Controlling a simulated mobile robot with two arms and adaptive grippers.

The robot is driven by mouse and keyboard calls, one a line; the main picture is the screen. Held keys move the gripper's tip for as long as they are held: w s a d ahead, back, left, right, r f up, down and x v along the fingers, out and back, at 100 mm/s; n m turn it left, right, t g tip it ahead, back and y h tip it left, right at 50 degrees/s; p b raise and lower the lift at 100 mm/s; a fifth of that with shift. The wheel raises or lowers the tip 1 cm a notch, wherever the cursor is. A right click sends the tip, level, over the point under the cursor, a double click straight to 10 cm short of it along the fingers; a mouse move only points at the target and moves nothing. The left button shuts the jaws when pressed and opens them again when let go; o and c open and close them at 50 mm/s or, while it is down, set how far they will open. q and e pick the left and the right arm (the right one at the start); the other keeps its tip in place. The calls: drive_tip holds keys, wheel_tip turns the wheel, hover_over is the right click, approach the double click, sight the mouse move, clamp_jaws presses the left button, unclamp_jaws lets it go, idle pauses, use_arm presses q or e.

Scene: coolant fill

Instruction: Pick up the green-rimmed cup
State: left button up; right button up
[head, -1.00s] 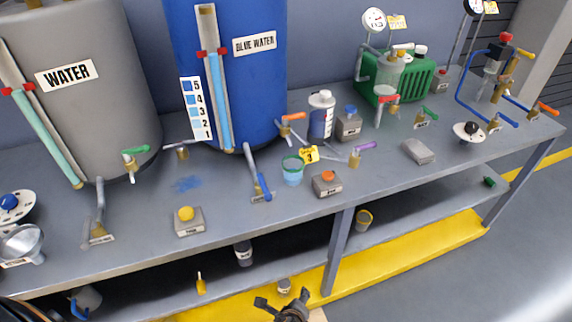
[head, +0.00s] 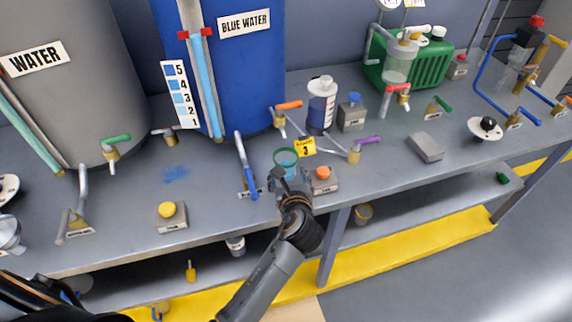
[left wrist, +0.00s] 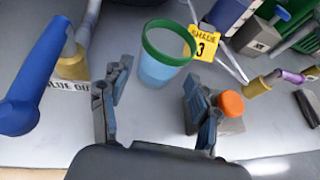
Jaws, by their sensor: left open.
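The green-rimmed cup (head: 286,158) stands upright on the bench in front of the blue water tank. It is clear with a light blue lower part, seen better in the left wrist view (left wrist: 160,68). My left gripper (head: 290,182) is at the near side of the cup, its fingers pointing toward it. In the left wrist view the gripper (left wrist: 158,90) is open, with the cup just beyond and between its fingertips. The cup's lower front is partly hidden by the gripper in the head view. My right gripper is not seen.
A box with an orange button (head: 323,174) sits close to the right of the gripper. A blue-handled valve (head: 246,168) stands to the left. A yellow tag marked 3 (head: 305,147) is right behind the cup. A white bottle (head: 321,105) stands farther back.

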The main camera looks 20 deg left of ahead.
use_arm(q)
drive_tip(key=shift+w+a+f, duration=0.25)
drive_tip(key=shift+w+a, duration=0.05)
drive_tip(key=shift+w, duration=0.3)
drive_tip(key=x, duration=0.3)
drive_tip(key=shift+w, duration=0.3)
drive_tip(key=shift+w+a+f, duration=0.2)
drive_tip(key=shift+w+f, duration=0.05)
drive_tip(key=shift+w, duration=0.15)
drive_tip(key=shift+c, duration=0.2)
drive_tip(key=c, duration=0.8)
drive_tip(key=shift+c, duration=0.2)
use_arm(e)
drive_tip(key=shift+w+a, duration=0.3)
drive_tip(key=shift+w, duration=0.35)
use_arm(q)
drive_tip(key=shift+r, duration=0.15)
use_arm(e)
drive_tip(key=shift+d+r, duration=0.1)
